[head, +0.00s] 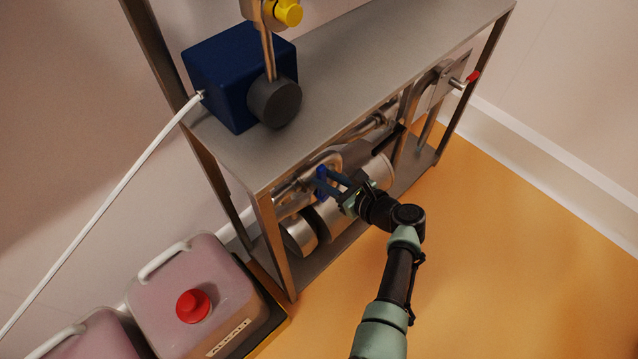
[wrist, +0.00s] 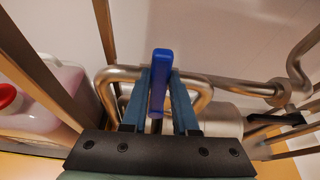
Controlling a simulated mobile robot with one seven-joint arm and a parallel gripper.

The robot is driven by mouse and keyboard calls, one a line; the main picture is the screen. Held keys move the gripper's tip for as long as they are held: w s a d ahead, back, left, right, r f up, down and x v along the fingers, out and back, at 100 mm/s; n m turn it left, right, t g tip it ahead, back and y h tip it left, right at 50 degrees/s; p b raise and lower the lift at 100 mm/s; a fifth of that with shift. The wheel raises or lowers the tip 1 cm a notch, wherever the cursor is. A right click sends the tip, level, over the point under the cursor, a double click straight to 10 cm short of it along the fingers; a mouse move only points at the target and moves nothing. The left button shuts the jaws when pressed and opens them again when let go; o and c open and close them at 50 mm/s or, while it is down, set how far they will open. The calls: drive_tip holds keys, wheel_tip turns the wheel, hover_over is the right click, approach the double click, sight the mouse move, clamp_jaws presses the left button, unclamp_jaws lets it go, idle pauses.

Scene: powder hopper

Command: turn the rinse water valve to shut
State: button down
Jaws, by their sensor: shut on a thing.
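A blue valve handle (head: 321,183) sits on the steel pipework inside the frame, under the tabletop. In the wrist view, the blue handle (wrist: 160,85) stands upright in the picture, crossing in front of a bent steel pipe. My gripper (head: 327,179) reaches in from the open front side of the frame. In the wrist view, my gripper (wrist: 160,92) has one finger on each side of the handle and is shut on it. The valve body behind the handle is mostly hidden by the fingers and handle. I see no label naming the valve.
A black handle (wrist: 275,118) is on the pipe to the right. Frame posts (head: 272,240) stand close to my arm. A red-tipped lever (head: 472,77) is at the far end. Pinkish canisters (head: 230,285) stand at left. The orange floor (head: 500,260) is clear at right.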

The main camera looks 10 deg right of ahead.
drive_tip(key=shift+w+d+r+m+y+b, duration=0.15)
drive_tip(key=shift+w+d+m+b, duration=0.1)
drive_tip(key=shift+d+m, duration=0.15)
drive_tip(key=shift+w+d+m+y+b, duration=0.15)
drive_tip(key=shift+w+d+m+b, duration=0.15)
drive_tip(key=shift+d, duration=0.15)
drive_tip(key=shift+d+r, duration=0.15)
drive_tip(key=c, duration=1.1)
unclamp_jaws()
drive_tip(key=o, duration=0.4)
drive_tip(key=shift+w+d, duration=0.1)
drive_tip(key=shift+w, duration=0.1)
drive_tip(key=shift+s, duration=0.1)
drive_tip(key=shift+a, duration=0.2)
drive_tip(key=p+v, duration=0.4)
drive_tip(key=v, duration=0.8)
drive_tip(key=shift+s+d+r+p, duration=0.15)
drive_tip(key=shift+s+d+p, duration=0.1)
drive_tip(key=shift+s+p, duration=0.05)
